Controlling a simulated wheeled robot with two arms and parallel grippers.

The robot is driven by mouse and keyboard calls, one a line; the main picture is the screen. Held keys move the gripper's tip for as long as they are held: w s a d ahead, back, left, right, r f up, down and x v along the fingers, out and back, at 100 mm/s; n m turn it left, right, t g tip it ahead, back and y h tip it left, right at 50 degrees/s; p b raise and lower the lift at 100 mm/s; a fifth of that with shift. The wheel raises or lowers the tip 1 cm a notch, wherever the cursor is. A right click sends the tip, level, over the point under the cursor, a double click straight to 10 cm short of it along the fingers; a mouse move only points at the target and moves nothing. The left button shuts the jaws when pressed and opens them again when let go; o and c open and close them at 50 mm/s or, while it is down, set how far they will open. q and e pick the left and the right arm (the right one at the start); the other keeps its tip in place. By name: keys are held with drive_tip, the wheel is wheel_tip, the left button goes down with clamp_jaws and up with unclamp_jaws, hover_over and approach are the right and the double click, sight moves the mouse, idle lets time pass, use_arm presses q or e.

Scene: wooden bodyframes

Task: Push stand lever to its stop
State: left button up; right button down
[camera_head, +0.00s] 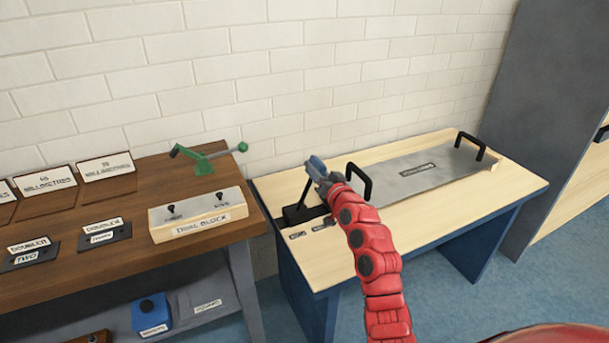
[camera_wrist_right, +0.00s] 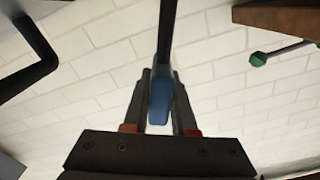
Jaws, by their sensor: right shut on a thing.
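The stand lever (camera_head: 302,191) is a black rod with a blue handle, rising from a black base (camera_head: 298,214) at the left end of the pale wooden table. It leans to the right toward its top. My right gripper (camera_head: 322,175) is at the top of the lever, on the blue handle (camera_head: 315,165). In the right wrist view the blue handle (camera_wrist_right: 160,100) sits between the two fingers of the right gripper (camera_wrist_right: 160,115), which is shut on it, and the black rod (camera_wrist_right: 168,30) runs upward. Small labels by the base are too small to read. My left gripper is not in view.
A metal plate with two black handles (camera_head: 420,172) lies on the pale table (camera_head: 510,180), just right of the lever. Left, a brown bench (camera_head: 150,200) holds a trial block (camera_head: 200,215), a green clamp-like tool (camera_head: 205,160) and labelled plates. A grey cabinet (camera_head: 550,120) stands right.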

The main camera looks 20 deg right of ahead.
drive_tip(key=shift+d+f+m+b, duration=0.55)
drive_tip(key=shift+d+f+m, duration=0.2)
drive_tip(key=shift+d+m, duration=0.3)
drive_tip(key=shift+d, duration=0.1)
drive_tip(key=c, duration=1.2)
unclamp_jaws()
drive_tip(key=o, duration=0.5)
drive_tip(key=shift+d+f, duration=0.1)
drive_tip(key=shift+d, duration=0.1)
drive_tip(key=shift+a, duration=0.1)
drive_tip(key=s, duration=0.5)
drive_tip(key=s+p, duration=0.1)
drive_tip(key=s, duration=1.1)
drive_tip(key=shift+s+d+p, duration=0.25)
drive_tip(key=shift+d+p, duration=0.05)
drive_tip(key=shift+p, duration=0.1)
